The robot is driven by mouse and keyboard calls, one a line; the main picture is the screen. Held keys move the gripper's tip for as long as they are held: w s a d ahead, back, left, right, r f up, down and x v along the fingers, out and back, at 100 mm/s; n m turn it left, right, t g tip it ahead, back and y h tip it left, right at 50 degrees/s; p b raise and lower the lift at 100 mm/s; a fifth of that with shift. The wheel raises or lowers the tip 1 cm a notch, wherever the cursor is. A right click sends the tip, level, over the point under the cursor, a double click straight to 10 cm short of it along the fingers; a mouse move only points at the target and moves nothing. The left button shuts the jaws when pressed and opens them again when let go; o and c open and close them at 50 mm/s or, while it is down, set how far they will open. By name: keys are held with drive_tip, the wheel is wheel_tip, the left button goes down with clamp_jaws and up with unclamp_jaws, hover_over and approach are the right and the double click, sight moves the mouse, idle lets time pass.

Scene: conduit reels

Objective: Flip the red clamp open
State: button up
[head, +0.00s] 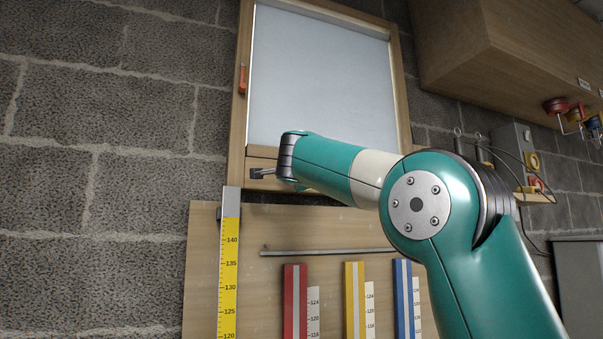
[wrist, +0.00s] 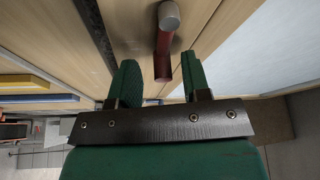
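A red bar with a grey rounded end (wrist: 162,55) shows in the wrist view, against pale wood; I take it for the red clamp. My gripper (wrist: 160,62) is open, with one green finger on each side of the bar and a visible gap to each. In the head view, my gripper (head: 262,173) is at the lower left corner of the wooden-framed pale panel (head: 320,75), and no red bar shows at it. A separate red-orange piece (head: 242,79) is on the frame's left side, higher up. I cannot tell whether it is the same part.
Below the panel, a wooden board carries a yellow ruler (head: 230,275), a thin grey rail (head: 330,251) and red (head: 294,300), yellow (head: 354,300) and blue (head: 402,300) strips. A wooden cabinet (head: 490,50) hangs at the upper right. The block wall at left is bare.

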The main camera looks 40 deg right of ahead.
drive_tip(key=b+v, duration=0.6)
drive_tip(key=v, duration=1.1)
drive_tip(key=shift+s+a+f, duration=0.15)
drive_tip(key=w+a+f+n+g+y+p, duration=0.1)
drive_tip(key=a+f+n+y, duration=0.3)
drive_tip(key=f+n, duration=0.3)
drive_tip(key=w+a+f+n+g+y+p, duration=0.1)
drive_tip(key=w+a+f+n+y, duration=0.1)
drive_tip(key=a+f+n+y, duration=0.45)
drive_tip(key=w+a+f+n+g+y, duration=0.1)
drive_tip(key=a+f+n, duration=0.25)
drive_tip(key=f, duration=0.55)
drive_tip(key=s+a+f+n+g+y+p, duration=0.1)
drive_tip(key=s+a+f+n+g+y, duration=0.1)
drive_tip(key=s+f+n+g, duration=0.4)
drive_tip(key=s+a+f+n+g+y+p, duration=0.1)
drive_tip(key=s+a+f+n+g, duration=0.3)
drive_tip(key=s+f, duration=1.2)
drive_tip(key=s+n+g+y, duration=0.1)
drive_tip(key=s+n+g, duration=0.1)
drive_tip(key=s, duration=0.1)
